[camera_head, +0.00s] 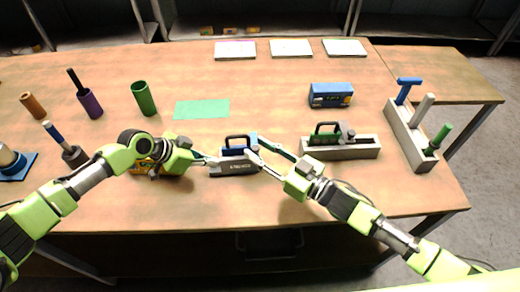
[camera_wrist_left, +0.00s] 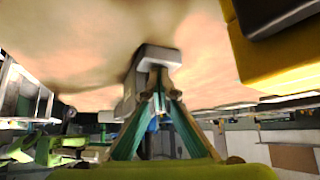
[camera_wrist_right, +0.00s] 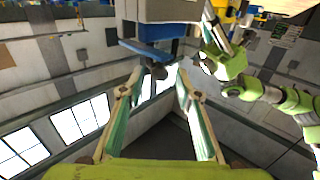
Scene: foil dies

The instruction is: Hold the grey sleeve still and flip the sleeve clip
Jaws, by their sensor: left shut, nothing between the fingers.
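The grey sleeve (camera_head: 232,168) lies near the front middle of the table, with a blue die (camera_head: 233,153) and a dark handle (camera_head: 240,137) above it. My left gripper (camera_head: 213,160) is shut and empty at the sleeve's left end. In the left wrist view its tips (camera_wrist_left: 158,98) meet close to the grey end (camera_wrist_left: 155,56); contact is unclear. My right gripper (camera_head: 256,150) is open at the sleeve's right end. In the right wrist view its spread fingers (camera_wrist_right: 158,80) flank a dark knob, possibly the clip (camera_wrist_right: 157,71), below a blue part (camera_wrist_right: 145,52). The clip is hidden in the head view.
A second grey sleeve (camera_head: 345,152) with a green die stands to the right, beside a rack (camera_head: 410,135) of coloured handles. A yellow box (camera_head: 145,168) sits under my left arm. A blue box (camera_head: 330,95) and green sheet (camera_head: 202,109) lie behind.

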